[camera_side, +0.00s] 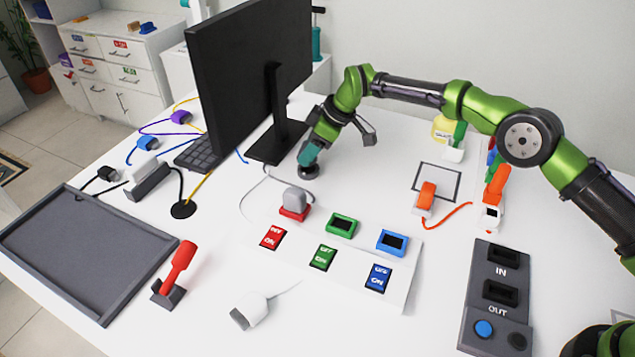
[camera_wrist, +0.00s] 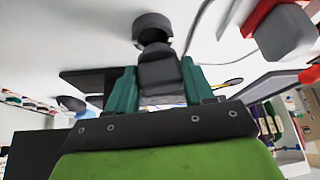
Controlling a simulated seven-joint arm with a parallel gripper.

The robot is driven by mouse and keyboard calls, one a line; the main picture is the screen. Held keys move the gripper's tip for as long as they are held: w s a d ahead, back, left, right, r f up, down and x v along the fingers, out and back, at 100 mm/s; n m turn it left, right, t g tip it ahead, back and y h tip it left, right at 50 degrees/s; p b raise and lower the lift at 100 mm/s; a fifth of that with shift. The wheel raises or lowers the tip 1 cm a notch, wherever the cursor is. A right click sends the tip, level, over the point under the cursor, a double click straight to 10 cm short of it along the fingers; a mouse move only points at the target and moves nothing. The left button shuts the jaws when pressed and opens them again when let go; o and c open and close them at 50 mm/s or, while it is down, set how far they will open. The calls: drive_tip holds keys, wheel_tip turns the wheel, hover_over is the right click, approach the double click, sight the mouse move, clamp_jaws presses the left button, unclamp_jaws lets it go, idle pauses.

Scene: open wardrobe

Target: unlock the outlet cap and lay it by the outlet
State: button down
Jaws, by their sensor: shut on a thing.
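My gripper (camera_side: 308,158) is low over the white desk, right of the monitor's foot. In the wrist view its teal fingers (camera_wrist: 160,88) are closed on a dark grey block-shaped cap (camera_wrist: 160,70). Just beyond the fingertips is a round dark grey outlet (camera_wrist: 153,24) with a dark opening. The outlet also shows under the gripper in the side view (camera_side: 309,172). The cap overlaps the edge of the outlet in the wrist view; I cannot tell whether the two touch. In the side view the fingers mostly hide the cap.
The monitor (camera_side: 250,70) and its stand are close on the left. A grey plug on a red socket (camera_side: 294,212) stands in front, with a thin cable nearby. Green (camera_side: 342,224) and blue (camera_side: 392,242) sockets lie farther right. Clear white desk lies right of the outlet.

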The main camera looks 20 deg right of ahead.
drive_tip(key=shift+r, duration=0.1)
drive_tip(key=shift+r, duration=1.95)
